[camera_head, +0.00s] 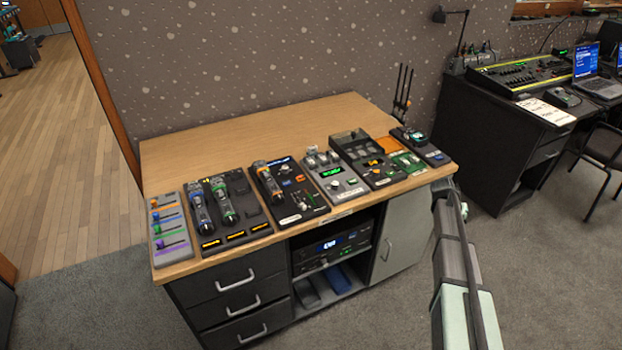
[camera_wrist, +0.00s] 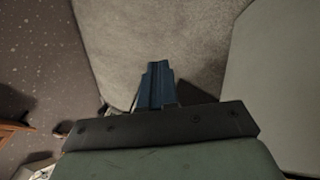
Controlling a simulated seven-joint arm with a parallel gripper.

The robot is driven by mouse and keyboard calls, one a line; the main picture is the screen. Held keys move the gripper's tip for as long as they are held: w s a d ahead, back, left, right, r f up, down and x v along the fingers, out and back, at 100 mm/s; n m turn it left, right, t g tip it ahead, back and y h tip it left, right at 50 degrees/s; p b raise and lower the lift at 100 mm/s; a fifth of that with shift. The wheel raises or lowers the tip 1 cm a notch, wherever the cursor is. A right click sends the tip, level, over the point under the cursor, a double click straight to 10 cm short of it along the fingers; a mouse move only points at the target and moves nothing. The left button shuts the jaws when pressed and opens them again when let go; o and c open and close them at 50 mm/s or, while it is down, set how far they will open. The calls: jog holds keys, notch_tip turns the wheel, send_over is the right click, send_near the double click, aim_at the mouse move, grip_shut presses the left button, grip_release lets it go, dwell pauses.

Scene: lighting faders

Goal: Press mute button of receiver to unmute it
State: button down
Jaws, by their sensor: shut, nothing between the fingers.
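My gripper (camera_wrist: 157,68) shows in the wrist view with its blue-grey fingers together and empty, over grey carpet. In the head view my arm rises at the right, beside the desk's front right corner; its fingertips cannot be made out there. No label marks the receiver. A black unit with a blue display (camera_head: 335,246) sits in the open shelf under the desktop and may be it. A small black device with a lit screen (camera_head: 420,146) lies at the desktop's right end, near dark antennas (camera_head: 403,90). I cannot make out a mute button or its state.
The wooden desktop (camera_head: 235,140) is bare at the back. Along its front stand a fader panel (camera_head: 170,232), handheld units in docks (camera_head: 228,208) and several control boxes (camera_head: 335,175). Drawers (camera_head: 235,290) and a grey cabinet door (camera_head: 398,240) flank the shelf. Carpet lies open in front.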

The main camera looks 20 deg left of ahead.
jog(key=w+a+r+t, duration=0.1)
jog(key=w+a+r, duration=0.1)
jog(key=a+r, duration=0.2)
jog(key=w+a+r+t, duration=0.1)
jog(key=w+a+r, duration=0.2)
jog(key=a, duration=0.6)
jog(key=w+a+r+n, duration=0.1)
jog(key=w+a+r, duration=0.2)
jog(key=a+r, duration=0.3)
jog(key=shift+w+a+r+t+h, duration=0.1)
jog(key=shift+a+r+t+h, duration=0.1)
jog(key=shift+a, duration=0.25)
jog(key=shift+w+a+r+t+h, duration=0.1)
jog(key=shift+a+r+t, duration=0.1)
jog(key=shift+a, duration=0.2)
jog(key=s+a+r+n+t, duration=0.1)
jog(key=s+a+r, duration=0.1)
jog(key=a, duration=0.8)
jog(key=s+a+r+n, duration=0.1)
jog(key=a+r, duration=0.1)
jog(key=a, duration=0.7)
notch_tip(320, 180, up, 4)
jog(key=n+t+y, duration=0.1)
jog(key=n+t, duration=0.1)
send_over(298, 179)
jog(key=shift+w+a, duration=0.1)
jog(key=shift+f, duration=0.1)
jog(key=shift+f, duration=4.4)
